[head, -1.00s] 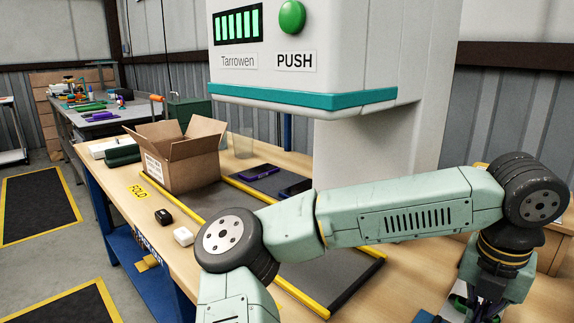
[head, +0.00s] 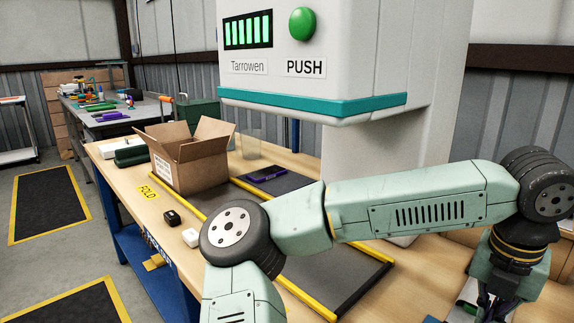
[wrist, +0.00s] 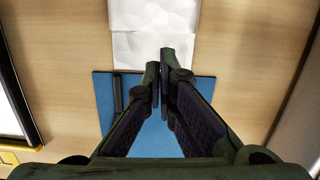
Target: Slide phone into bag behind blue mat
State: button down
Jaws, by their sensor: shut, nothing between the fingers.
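My gripper (wrist: 163,85) is shut and empty above the blue mat (wrist: 102,85) in the wrist view. A white, crinkled bag (wrist: 155,35) lies just beyond the mat's far edge, ahead of my fingertips. A narrow dark bar (wrist: 118,93) lies on the mat left of my fingers; I cannot tell whether it is a phone. In the head view, a purple phone-like item (head: 266,173) lies on the dark panel beside the carton, far from my gripper. My gripper (head: 490,308) shows partly at the lower right there.
An open carton (head: 193,165) stands on the wooden bench, with a black block (head: 171,218) and a white block (head: 191,237) in front. A dark panel with yellow edges (head: 345,275) runs under my arm. The white Tarrowen machine (head: 340,50) stands behind.

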notch_tip(320, 180, up, 6)
jog(key=p, duration=0.3)
jog(key=shift+r+p, duration=0.15)
jog(key=shift+p, duration=0.15)
